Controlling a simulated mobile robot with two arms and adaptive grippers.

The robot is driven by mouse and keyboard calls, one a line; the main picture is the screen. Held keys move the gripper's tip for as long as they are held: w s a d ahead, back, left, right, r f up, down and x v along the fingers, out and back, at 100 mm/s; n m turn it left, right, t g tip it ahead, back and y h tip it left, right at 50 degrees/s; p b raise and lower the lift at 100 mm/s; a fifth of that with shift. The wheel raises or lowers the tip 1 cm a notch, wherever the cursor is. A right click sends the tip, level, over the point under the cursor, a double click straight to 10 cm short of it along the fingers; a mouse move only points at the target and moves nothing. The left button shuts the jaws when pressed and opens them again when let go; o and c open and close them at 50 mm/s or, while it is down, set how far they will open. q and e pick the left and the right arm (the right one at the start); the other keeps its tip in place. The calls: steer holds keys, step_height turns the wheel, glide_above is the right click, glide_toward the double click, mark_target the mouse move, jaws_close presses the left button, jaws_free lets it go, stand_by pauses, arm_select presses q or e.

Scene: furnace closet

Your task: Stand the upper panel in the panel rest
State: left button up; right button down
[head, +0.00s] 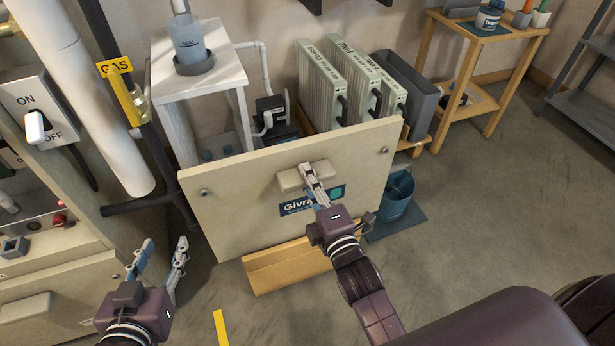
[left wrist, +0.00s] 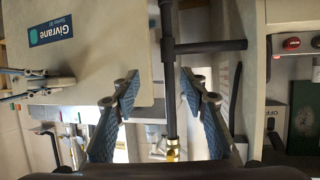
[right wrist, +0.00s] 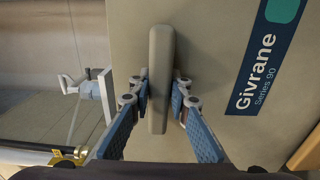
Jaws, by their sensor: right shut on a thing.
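The upper panel (head: 246,210) is a large beige sheet with a blue Givrane label (head: 300,205) and a raised handle (head: 304,176). It stands upright, slightly tilted, above or in the wooden panel rest (head: 285,268); whether its lower edge is seated I cannot tell. My right gripper (head: 312,178) is shut on the panel's handle, whose bar shows between the fingers in the right wrist view (right wrist: 160,95). My left gripper (head: 162,258) is open and empty, left of the panel and in front of the furnace. The panel also shows in the left wrist view (left wrist: 95,60).
The furnace (head: 60,260) with its ON/OFF switch (head: 37,122) and a yellow gas tag (head: 122,85) is at left. Behind the panel are a white stand (head: 200,75) and filters (head: 330,85). A blue bucket (head: 397,195) stands to its right. Floor at right is clear.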

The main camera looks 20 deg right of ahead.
steer(key=shift+f+b, duration=0.6)
steer(key=shift+f, duration=0.4)
arm_select(q)
step_height(320, 180, up, 10)
steer(key=w+d+t+h, duration=0.1)
steer(key=w+d+t, duration=0.1)
steer(key=t, duration=0.3)
steer(key=shift+h+b, duration=0.35)
steer(key=shift+h, duration=0.05)
arm_select(e)
steer(key=shift+f, duration=0.15)
arm_select(q)
steer(key=shift+w+f, duration=0.15)
steer(key=shift+a+f+g+y, duration=0.15)
steer(key=shift+f+g, duration=0.2)
steer(key=shift+f, duration=0.35)
steer(key=shift+a+f+g+y, duration=0.15)
steer(key=shift+f+g, duration=0.2)
steer(key=shift+f, duration=0.35)
steer(key=shift+f, duration=0.1)
